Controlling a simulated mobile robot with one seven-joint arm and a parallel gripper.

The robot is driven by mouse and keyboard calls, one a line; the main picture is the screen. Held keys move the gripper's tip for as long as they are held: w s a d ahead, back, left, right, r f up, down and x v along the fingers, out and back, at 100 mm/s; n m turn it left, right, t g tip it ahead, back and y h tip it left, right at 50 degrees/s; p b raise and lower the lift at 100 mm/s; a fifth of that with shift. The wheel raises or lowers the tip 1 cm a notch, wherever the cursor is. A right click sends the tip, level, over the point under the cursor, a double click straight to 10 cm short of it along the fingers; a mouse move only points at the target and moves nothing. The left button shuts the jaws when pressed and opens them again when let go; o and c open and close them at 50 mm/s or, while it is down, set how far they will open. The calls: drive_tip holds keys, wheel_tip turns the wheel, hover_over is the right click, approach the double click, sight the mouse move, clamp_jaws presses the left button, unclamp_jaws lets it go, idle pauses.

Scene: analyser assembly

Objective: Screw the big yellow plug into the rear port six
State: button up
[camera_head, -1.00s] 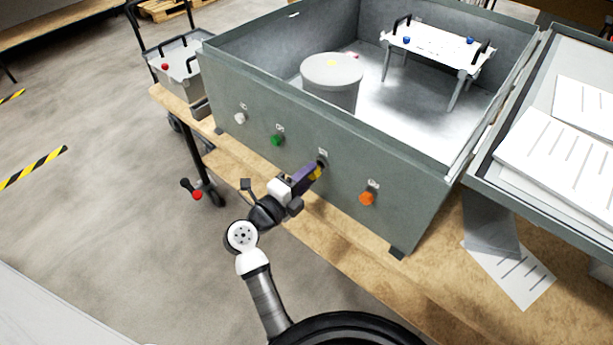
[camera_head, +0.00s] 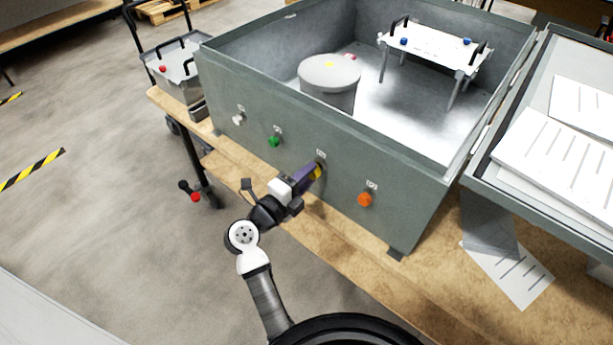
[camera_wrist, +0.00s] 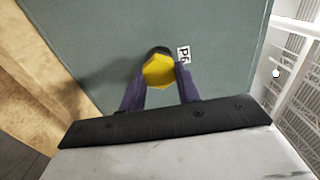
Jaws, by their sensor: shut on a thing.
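The big yellow plug (camera_wrist: 158,71) is between the two purple fingers of my gripper (camera_wrist: 161,84) in the wrist view. The plug's hexagonal head faces the camera, and its far end is at a dark round port rim (camera_wrist: 155,50) in the grey-green wall. A label reading P6 (camera_wrist: 184,53) is beside the port. I cannot tell how deep the plug sits. In the head view my gripper (camera_head: 315,172) is shut on the plug (camera_head: 318,172) against the outer wall of the box (camera_head: 340,185).
White (camera_head: 238,120), green (camera_head: 274,141) and orange (camera_head: 364,199) plugs sit in the same wall. The open box holds a grey cylinder (camera_head: 329,75) and a white raised plate (camera_head: 435,45). A wooden bench (camera_head: 330,235) runs beneath. Papers lie at right.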

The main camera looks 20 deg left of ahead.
drive_tip(key=shift+w+d, duration=0.15)
drive_tip(key=shift+w, duration=0.2)
drive_tip(key=o, duration=0.3)
drive_tip(key=c, duration=0.3)
drive_tip(key=m+b, duration=1.9)
drive_tip(key=m, duration=0.5)
drive_tip(key=shift+a+b, duration=0.2)
drive_tip(key=shift+b, duration=0.15)
